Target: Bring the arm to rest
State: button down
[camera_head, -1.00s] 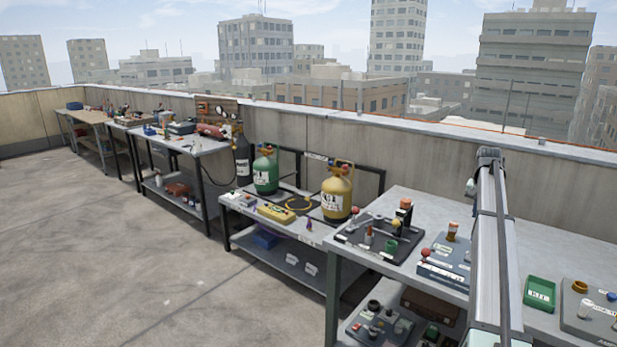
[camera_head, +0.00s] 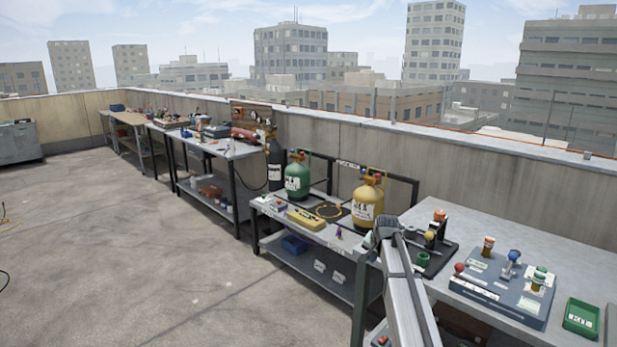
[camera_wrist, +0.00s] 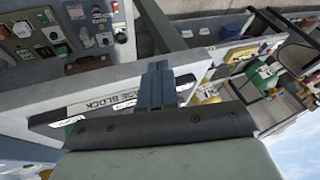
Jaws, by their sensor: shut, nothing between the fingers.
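My gripper (camera_wrist: 157,82) shows in the wrist view with its two blue-grey fingers together and nothing between them. It is over the benches, and the wrist picture is tilted, with sky at the lower right. In the head view a grey link of my arm (camera_head: 405,285) rises from the bottom edge, in front of the near workbench (camera_head: 480,235). My gripper cannot be made out in the head view. A label strip reading "BLOCK" (camera_wrist: 110,105) lies behind the fingers in the wrist view.
The near bench holds a grey case (camera_head: 500,290) and a green tray (camera_head: 580,317). Beyond it stand a yellow cylinder (camera_head: 367,205) and a green cylinder (camera_head: 297,178). More benches line the parapet wall (camera_head: 450,160). The concrete floor (camera_head: 130,250) at left is mostly clear.

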jog(key=s+a+f+n+g, duration=0.2)
jog(key=s+f+g, duration=0.1)
jog(key=s+f, duration=1.25)
jog(key=s+a+f+n+g, duration=0.1)
jog(key=s+a+f+g, duration=0.15)
jog(key=s+f, duration=1.25)
jog(key=s+f+n+g, duration=0.1)
jog(key=s+f, duration=0.4)
jog(key=s, duration=0.7)
jog(key=s+f+n+g, duration=0.1)
jog(key=s+f+g, duration=0.2)
jog(key=s, duration=1)
jog(key=s+a+f+n+g, duration=0.1)
jog(key=s+f+g, duration=0.2)
jog(key=s+f, duration=0.4)
jog(key=s, duration=0.5)
jog(key=shift+s+f+n, duration=0.2)
jog(key=shift+s+n, duration=0.1)
jog(key=shift+s, duration=0.1)
jog(key=c, duration=1.8)
grip_release()
